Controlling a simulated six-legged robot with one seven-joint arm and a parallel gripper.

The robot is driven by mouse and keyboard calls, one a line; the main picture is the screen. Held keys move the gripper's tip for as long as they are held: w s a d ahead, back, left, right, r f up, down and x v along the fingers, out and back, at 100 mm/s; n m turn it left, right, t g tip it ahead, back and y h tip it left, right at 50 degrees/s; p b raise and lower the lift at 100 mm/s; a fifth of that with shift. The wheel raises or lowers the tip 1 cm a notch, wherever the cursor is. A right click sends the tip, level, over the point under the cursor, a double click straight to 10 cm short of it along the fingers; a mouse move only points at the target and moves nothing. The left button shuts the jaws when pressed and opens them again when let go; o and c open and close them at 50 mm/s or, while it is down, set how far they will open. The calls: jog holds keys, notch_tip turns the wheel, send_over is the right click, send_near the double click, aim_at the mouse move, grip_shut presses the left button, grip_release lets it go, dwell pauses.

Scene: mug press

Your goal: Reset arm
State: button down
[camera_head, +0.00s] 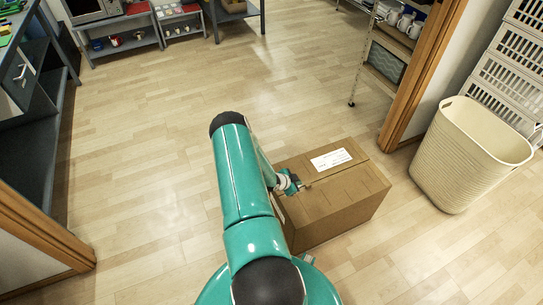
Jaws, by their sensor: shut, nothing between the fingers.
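My teal arm is folded, with its elbow raised in the middle of the camera_head view and its forearm doubling back behind the upper arm. My gripper (301,186) shows small at the right of the arm, partly hidden by it, in front of the cardboard box (345,205) in the picture. It looks shut and empty. I cannot tell whether it touches the box.
The brown box, with a white label, stands on the wooden floor close to my right. A cream basket (462,160) and stacked white crates (510,75) stand farther right. Wooden door frames flank both sides. Open floor (250,85) lies ahead, with shelves beyond.

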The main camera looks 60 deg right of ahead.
jog(key=w+a+r+n+t+y, duration=0.1)
jog(key=w+a+r+n+t, duration=0.15)
jog(key=w+r, duration=0.8)
jog(key=w+a+r+n+t, duration=0.25)
jog(key=w+r, duration=0.45)
jog(key=w, duration=0.6)
jog(key=w+a+r+n+t+y, duration=0.25)
jog(key=w+a+r, duration=0.35)
jog(key=a+r, duration=0.4)
jog(key=w+a+r+n+t+y, duration=0.15)
jog(key=w+a+r+n, duration=0.25)
jog(key=w+a+r, duration=0.5)
jog(key=s+a+r+n+t+y, duration=0.1)
jog(key=s+a+r+n+y, duration=0.2)
jog(key=a+r, duration=0.6)
jog(key=s+a+r+n+t, duration=0.1)
jog(key=s+a+r+n, duration=0.25)
jog(key=a+r, duration=0.6)
jog(key=s+a+r+n, duration=0.3)
jog(key=s+a, duration=0.3)
jog(key=s, duration=0.3)
jog(key=s+a+r+n+g, duration=0.1)
jog(key=s+a+r+n, duration=0.2)
jog(key=s+a+n, duration=0.3)
jog(key=s+a, duration=0.1)
jog(key=s, duration=0.2)
jog(key=shift+s, duration=0.2)
